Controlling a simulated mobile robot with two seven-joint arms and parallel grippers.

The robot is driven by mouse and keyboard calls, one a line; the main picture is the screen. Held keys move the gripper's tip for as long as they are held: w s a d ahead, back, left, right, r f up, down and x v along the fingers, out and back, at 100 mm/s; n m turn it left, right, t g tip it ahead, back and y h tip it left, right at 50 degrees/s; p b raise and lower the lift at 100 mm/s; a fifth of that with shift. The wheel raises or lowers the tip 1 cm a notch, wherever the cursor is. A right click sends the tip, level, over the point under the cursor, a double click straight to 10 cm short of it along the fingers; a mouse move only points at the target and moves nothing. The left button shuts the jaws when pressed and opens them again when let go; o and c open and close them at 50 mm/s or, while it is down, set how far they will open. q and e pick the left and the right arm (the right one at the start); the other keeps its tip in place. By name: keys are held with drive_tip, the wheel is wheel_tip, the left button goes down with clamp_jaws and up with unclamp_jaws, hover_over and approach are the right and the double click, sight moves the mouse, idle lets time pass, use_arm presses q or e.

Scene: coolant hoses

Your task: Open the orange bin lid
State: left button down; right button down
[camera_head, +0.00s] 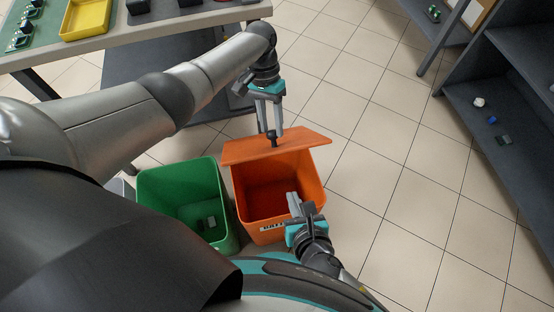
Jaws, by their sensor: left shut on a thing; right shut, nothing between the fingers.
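The orange bin (272,201) stands on the floor in front of me, and its inside shows and looks empty. Its orange lid (300,142) is raised at the far side of the bin's opening. My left gripper (271,134) is shut on a small dark knob (273,143) on the lid. My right gripper (293,203) is shut and empty, over the near right part of the bin; it hides part of the bin's front.
A table (130,38) with a yellow tray (86,18) is at the upper left. A dark shelf (500,125) stands at the right. Tiled floor between is clear.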

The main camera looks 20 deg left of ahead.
use_arm(q)
drive_tip(key=shift+w, duration=0.1)
use_arm(e)
drive_tip(key=w+a+f+n, duration=0.1)
drive_tip(key=w+a, duration=0.6)
drive_tip(key=w, duration=0.1)
drive_tip(key=shift+w+a+f+n, duration=0.15)
drive_tip(key=shift+w+f+n, duration=0.15)
drive_tip(key=shift+w+f, duration=0.1)
idle(0.4)
